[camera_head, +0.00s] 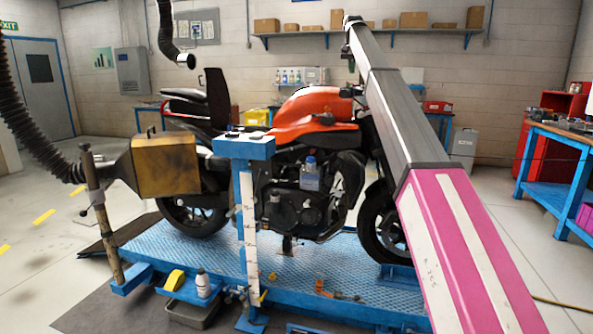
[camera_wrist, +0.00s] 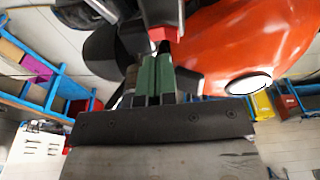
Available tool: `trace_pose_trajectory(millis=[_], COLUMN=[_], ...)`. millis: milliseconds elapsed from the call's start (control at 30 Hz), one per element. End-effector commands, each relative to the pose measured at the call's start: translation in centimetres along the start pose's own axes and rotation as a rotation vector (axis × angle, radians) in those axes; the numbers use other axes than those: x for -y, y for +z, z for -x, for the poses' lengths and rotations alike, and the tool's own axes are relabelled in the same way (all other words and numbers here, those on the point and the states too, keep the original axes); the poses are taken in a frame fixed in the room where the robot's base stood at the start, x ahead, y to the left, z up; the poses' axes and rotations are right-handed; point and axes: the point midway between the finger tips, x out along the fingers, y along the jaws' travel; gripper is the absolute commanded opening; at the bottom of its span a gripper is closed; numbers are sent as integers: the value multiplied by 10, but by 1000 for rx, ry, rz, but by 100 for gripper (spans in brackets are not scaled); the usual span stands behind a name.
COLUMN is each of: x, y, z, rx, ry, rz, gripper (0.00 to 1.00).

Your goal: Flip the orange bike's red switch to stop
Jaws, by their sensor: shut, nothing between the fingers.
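The orange bike (camera_head: 310,118) stands on a blue lift, its front wheel to the right. In the wrist view its orange tank (camera_wrist: 245,45) fills the upper right. A small red part, which looks like the red switch (camera_wrist: 163,33), shows at the top middle beside dark handlebar parts. My gripper (camera_wrist: 157,58) has its green fingers closed together, with the tips just below the red part in the picture. I cannot tell whether they touch it, nor which way the switch is set. In the head view my arm hides the gripper and most of the handlebar.
The blue lift (camera_head: 190,250) carries a post with a blue top (camera_head: 245,147) in front of the bike. A yellow-brown box (camera_head: 165,163) on a hose stands at the bike's rear. A blue workbench (camera_head: 555,140) is at right. Open floor lies at left.

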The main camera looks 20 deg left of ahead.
Motion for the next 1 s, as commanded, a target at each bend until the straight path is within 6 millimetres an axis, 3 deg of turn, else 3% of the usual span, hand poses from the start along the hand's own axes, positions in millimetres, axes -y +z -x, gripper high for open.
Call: trace_pose_trajectory(millis=[433, 767, 867, 1000], x=[0, 0, 5, 38], y=[-6, -5, -1, 23], z=[31, 34, 29, -3], rx=[0, 0, -8, -63], ry=[0, 0, 0, 3], rz=[0, 0, 8, 61], gripper=[0, 0, 0, 0])
